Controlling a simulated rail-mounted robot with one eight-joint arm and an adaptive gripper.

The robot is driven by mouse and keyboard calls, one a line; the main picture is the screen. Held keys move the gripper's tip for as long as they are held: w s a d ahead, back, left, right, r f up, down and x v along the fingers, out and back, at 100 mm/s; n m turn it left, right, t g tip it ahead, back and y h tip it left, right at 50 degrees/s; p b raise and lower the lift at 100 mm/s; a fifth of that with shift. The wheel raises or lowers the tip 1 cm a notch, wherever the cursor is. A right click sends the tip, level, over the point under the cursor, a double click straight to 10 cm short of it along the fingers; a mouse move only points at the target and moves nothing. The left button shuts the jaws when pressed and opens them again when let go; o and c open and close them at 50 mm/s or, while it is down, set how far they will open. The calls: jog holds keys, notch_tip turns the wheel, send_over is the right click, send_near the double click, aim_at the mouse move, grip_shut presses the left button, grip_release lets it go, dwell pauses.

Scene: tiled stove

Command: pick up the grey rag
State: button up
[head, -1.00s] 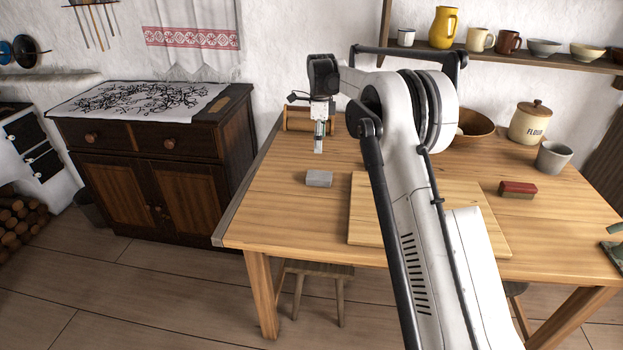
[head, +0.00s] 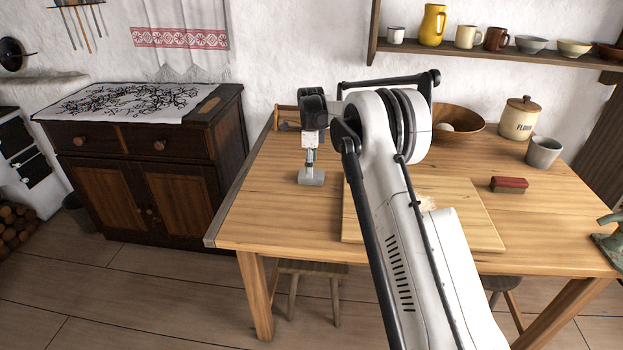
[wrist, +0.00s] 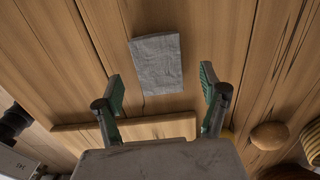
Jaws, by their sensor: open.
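The grey rag (head: 312,178) is a small folded block lying flat on the wooden table, left of the cutting board. In the wrist view the rag (wrist: 156,63) lies beyond my fingertips, roughly centred between them. My gripper (head: 309,163) points down just over the rag in the head view and partly covers it. In the wrist view my gripper (wrist: 160,82) has its two green-padded fingers spread wide, with nothing between them. I cannot tell the exact height left between the fingertips and the rag.
A cutting board (head: 480,215) lies right of the rag, partly behind my arm. A red-topped brush (head: 509,185), a grey cup (head: 543,152), a flour jar (head: 518,120) and a wooden bowl (head: 465,121) stand farther right. The table (head: 262,205) is bare left of the rag.

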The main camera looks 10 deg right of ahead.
notch_tip(320, 180, down, 4)
jog(key=shift+s+r, duration=0.1)
jog(key=c, duration=1.2)
jog(key=shift+c, duration=0.2)
jog(key=shift+r, duration=0.1)
jog(key=shift+r, duration=0.6)
notch_tip(320, 180, up, 3)
jog(key=shift+f, duration=0.2)
jog(key=s+a+r+p, duration=0.1)
jog(key=s+a+r, duration=0.6)
jog(key=s+a, duration=0.1)
jog(key=shift+a, duration=0.15)
jog(key=shift+s, duration=0.1)
